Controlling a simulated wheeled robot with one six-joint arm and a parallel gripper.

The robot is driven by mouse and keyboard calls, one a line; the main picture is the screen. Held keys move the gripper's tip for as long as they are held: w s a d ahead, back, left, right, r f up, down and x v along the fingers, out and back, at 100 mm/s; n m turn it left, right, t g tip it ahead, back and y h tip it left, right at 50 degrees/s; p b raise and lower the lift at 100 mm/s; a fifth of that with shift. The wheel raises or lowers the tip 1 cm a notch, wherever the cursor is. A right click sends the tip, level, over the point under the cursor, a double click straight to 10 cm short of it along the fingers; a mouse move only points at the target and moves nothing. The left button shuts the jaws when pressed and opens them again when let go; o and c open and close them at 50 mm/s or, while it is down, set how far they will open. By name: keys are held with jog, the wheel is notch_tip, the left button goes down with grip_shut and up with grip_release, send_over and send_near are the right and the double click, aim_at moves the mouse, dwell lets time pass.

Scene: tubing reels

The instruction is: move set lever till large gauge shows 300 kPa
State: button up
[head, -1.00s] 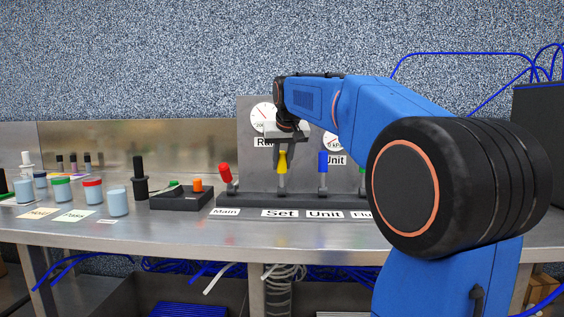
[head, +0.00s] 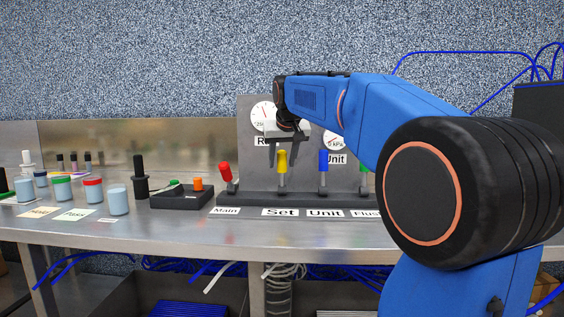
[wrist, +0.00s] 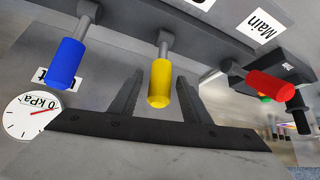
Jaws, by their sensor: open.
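The set lever has a yellow handle (head: 282,158) on a grey stem and stands about upright above the "Set" label (head: 280,212). In the wrist view the yellow handle (wrist: 160,82) lies between the two fingers of my gripper (wrist: 160,95), with space on both sides. My gripper (head: 283,148) is open around the handle's upper end and not closed on it. The large gauge (head: 262,113) is on the panel behind, partly hidden by my gripper; its reading is too small to make out.
A red lever (head: 226,172) stands to the left and a blue lever (head: 323,161) to the right. A green lever is mostly hidden by my arm. A smaller kPa gauge (wrist: 31,117) shows in the wrist view. A black box (head: 181,195) and several jars stand left.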

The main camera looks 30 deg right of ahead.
jog(key=v, duration=1.6)
jog(key=shift+s+r, duration=0.2)
jog(key=shift+r, duration=0.15)
jog(key=shift+a, duration=0.15)
dwell(1.1)
